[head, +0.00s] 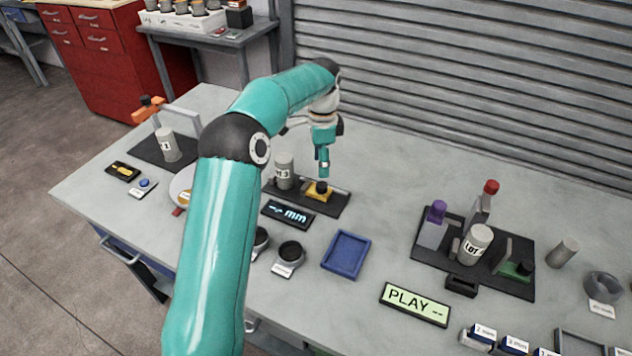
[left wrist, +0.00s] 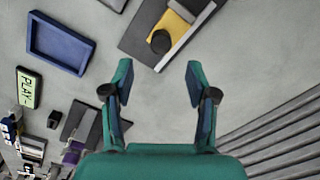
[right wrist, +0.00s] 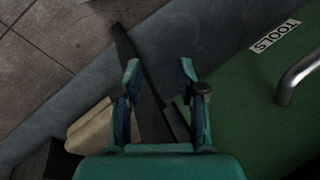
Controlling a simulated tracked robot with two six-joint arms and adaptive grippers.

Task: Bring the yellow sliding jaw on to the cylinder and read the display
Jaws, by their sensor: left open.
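The yellow sliding jaw (head: 317,194) with a black knob sits on a dark base plate (head: 335,208) on the bench. The grey cylinder (head: 284,173), its label partly hidden, stands upright on the plate left of the jaw, with a gap between them. The display (head: 288,214) in front shows dashes and "mm". My left gripper (head: 323,170) is open and empty above and just behind the jaw. In the left wrist view the jaw (left wrist: 174,27) lies ahead of the open fingers (left wrist: 159,75). My right gripper (right wrist: 158,70) is open and empty, away from the bench top.
Another fixture (head: 470,240) holds a second labelled cylinder. A white dial and black pots lie close to my left arm. A green TOOLS drawer (right wrist: 265,75) is beside my right gripper.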

